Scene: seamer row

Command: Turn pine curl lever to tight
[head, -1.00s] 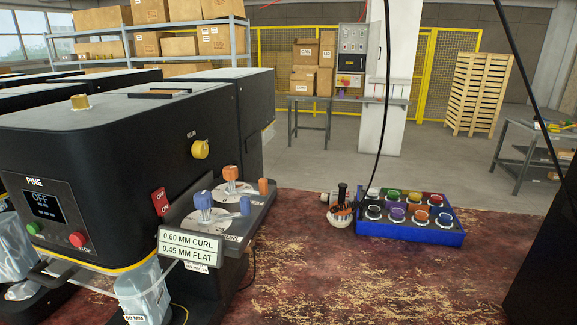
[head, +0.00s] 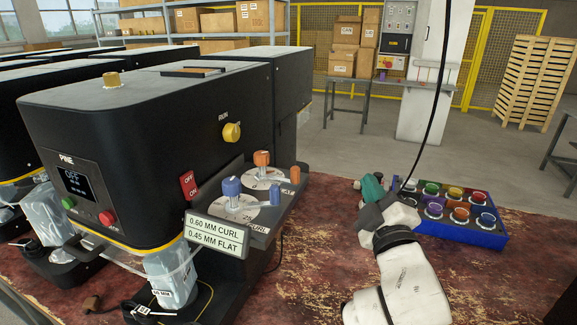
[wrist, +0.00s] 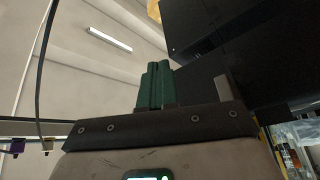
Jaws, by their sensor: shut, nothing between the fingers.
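The black PINE machine (head: 67,160) has a side shelf with two levers on pale dials. The blue lever (head: 231,188) is the nearer one, beside a shelf-edge label reading CURL, and its arm points right to a blue knob (head: 275,195). The orange lever (head: 262,160) sits behind it, its arm also pointing right. The dial marks are too small to read. My gripper (head: 372,185), with dark green fingers, is right of the levers, above the bench and apart from them. In the wrist view its fingers (wrist: 155,86) are together and empty.
A blue tray (head: 480,236) of several coloured round pots stands right of my gripper. A black cable (head: 436,110) hangs down behind it. A sign (head: 216,236) on the shelf front reads 0.60 MM CURL, 0.45 MM FLAT. Bare bench (head: 320,240) lies between the shelf and my arm.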

